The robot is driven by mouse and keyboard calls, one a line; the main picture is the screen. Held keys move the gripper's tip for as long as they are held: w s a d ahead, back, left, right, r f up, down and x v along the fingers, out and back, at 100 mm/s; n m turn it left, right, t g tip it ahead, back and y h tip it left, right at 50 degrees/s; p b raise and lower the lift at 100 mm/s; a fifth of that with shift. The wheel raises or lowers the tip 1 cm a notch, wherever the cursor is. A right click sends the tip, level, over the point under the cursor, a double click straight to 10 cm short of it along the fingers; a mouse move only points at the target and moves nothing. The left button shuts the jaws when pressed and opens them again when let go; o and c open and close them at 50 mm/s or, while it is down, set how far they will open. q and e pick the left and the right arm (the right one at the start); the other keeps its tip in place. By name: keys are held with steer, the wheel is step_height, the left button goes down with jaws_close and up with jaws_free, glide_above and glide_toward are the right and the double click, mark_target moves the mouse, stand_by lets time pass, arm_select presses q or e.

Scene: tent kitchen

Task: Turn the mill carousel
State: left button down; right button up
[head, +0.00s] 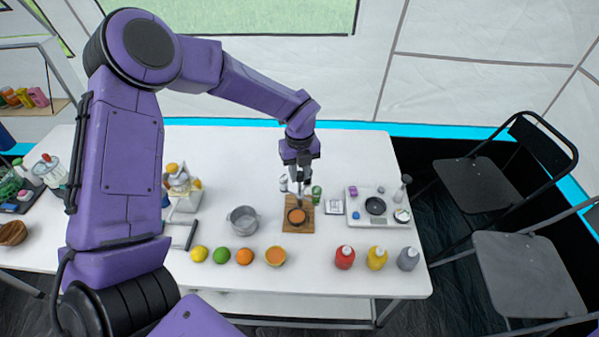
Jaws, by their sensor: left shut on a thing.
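My left gripper (302,183) reaches down from above at the middle of the white table. It is shut on the mill carousel, which is small and mostly hidden behind the fingers. A silver-topped mill (284,183) shows to the left of the fingers and a green mill (316,194) to the right. How the fingers sit on the carousel is too small to tell. My right gripper is not in view.
A wooden board (305,226) with an orange-filled round dish lies just in front. A grey pot (242,219) stands left, a white tray (388,221) right. Fruits and red, yellow and grey bottles line the front. Black chairs (480,183) stand at right. The table's back middle is clear.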

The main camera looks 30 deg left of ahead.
arm_select(q)
steer(key=m, duration=0.2)
steer(key=shift+r+m, duration=0.1)
steer(key=shift+m, duration=0.3)
steer(key=m+p, duration=0.1)
steer(key=m, duration=0.2)
steer(key=shift+m, duration=0.3)
steer(key=m+p, duration=0.2)
steer(key=m, duration=0.2)
steer(key=shift+m+p, duration=0.3)
steer(key=shift+m, duration=0.9)
steer(key=c, duration=0.9)
jaws_free()
step_height(320, 180, up, 10)
steer(key=shift+r+b, duration=0.2)
steer(key=shift+b, duration=0.95)
